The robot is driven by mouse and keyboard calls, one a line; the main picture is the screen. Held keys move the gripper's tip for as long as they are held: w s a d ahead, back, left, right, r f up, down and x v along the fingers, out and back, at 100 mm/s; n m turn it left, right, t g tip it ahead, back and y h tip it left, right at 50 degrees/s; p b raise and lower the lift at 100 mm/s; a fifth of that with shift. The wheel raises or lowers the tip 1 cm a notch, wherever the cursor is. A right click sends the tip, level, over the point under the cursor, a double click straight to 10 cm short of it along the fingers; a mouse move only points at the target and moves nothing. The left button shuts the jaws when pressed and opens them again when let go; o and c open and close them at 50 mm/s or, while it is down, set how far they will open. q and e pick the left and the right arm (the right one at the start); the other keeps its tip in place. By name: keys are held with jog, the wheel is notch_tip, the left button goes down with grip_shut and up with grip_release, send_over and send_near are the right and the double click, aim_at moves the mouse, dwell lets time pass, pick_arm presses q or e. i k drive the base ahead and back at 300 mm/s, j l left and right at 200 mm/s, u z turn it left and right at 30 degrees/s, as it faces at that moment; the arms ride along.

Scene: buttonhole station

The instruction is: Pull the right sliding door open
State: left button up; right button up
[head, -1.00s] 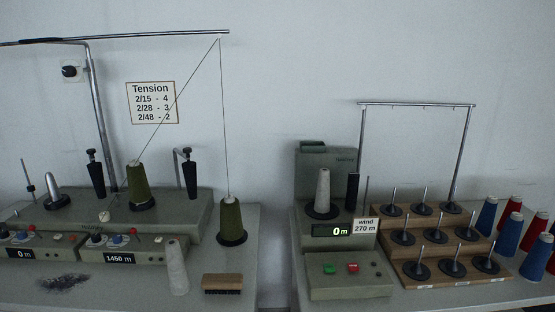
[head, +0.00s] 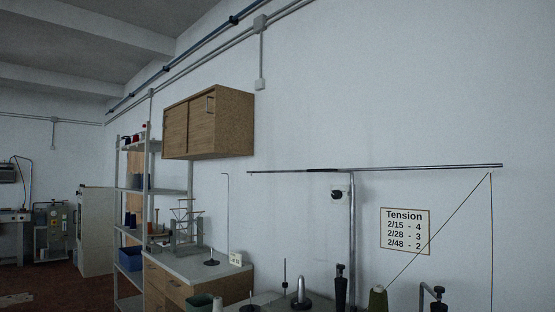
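A wooden wall cabinet (head: 225,122) hangs on the white wall, left of the picture's middle in the head view. Its front has two sliding doors and faces left, seen at a slant. Neither of my grippers is in view.
Below the cabinet stands a wooden drawer unit with a pale top (head: 200,264). A metal shelf rack (head: 130,190) is to its left. A horizontal metal rod (head: 420,168) on a post crosses the right side. A reddish floor (head: 50,285) shows at far left.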

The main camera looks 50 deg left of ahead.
aim_at(200, 120)
jog(key=u, duration=2)
jog(key=i+j+u, duration=0.25)
jog(key=i, duration=0.25)
jog(key=i+u, duration=0.3)
jog(key=i, duration=0.2)
jog(key=i+j+z, duration=0.1)
jog(key=i, duration=0.45)
jog(key=i+j, duration=0.15)
jog(key=i, duration=0.4)
jog(key=i+j+z, duration=0.15)
jog(key=i, duration=0.35)
